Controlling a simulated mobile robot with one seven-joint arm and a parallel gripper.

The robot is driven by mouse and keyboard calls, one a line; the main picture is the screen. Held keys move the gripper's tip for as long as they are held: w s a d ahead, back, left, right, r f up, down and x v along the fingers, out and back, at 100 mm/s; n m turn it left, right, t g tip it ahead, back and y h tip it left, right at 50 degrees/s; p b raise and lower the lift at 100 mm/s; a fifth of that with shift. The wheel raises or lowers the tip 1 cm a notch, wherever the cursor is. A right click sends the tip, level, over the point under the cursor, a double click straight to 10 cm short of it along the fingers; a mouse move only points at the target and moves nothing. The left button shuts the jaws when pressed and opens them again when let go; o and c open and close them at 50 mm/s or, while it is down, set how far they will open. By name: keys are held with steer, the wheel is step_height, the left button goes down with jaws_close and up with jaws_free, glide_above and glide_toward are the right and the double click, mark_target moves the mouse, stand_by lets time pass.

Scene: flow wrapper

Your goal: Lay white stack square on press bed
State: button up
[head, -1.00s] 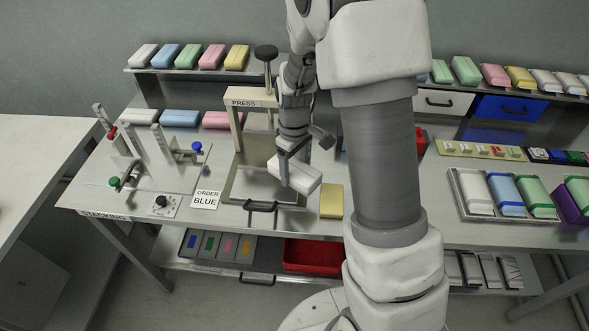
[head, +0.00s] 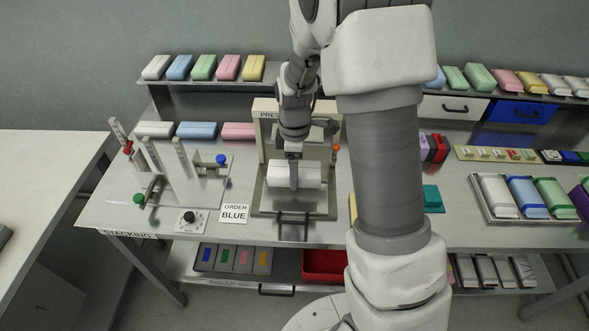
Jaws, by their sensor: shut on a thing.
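The white stack (head: 312,174) is in the head view, over the press bed (head: 265,201), with its long side running left to right, about in line with the bed's front edge. My gripper (head: 294,178) is shut on the stack, with a finger down its front face. The press (head: 263,112) frame stands behind, partly hidden by my arm. I cannot tell whether the stack touches the bed or hangs just above it.
A handle (head: 292,218) sticks out at the front of the bed. An "ORDER BLUE" card (head: 234,213) and the stacking fixture (head: 180,165) stand to the left. A yellow block (head: 352,208) lies to the right, partly behind my arm. A tray of banded stacks (head: 487,212) is further right.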

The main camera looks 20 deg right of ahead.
mark_target(295, 195)
steer(key=shift+f+b, duration=2.3)
steer(key=shift+f, duration=1)
steer(key=shift+f, duration=0.2)
steer(key=o, duration=1.3)
steer(key=shift+c, duration=0.2)
steer(key=shift+r, duration=0.15)
step_height(295, 195, up, 16)
steer(key=shift+r+p, duration=0.1)
steer(key=shift+p, duration=0.85)
steer(key=shift+r, duration=0.5)
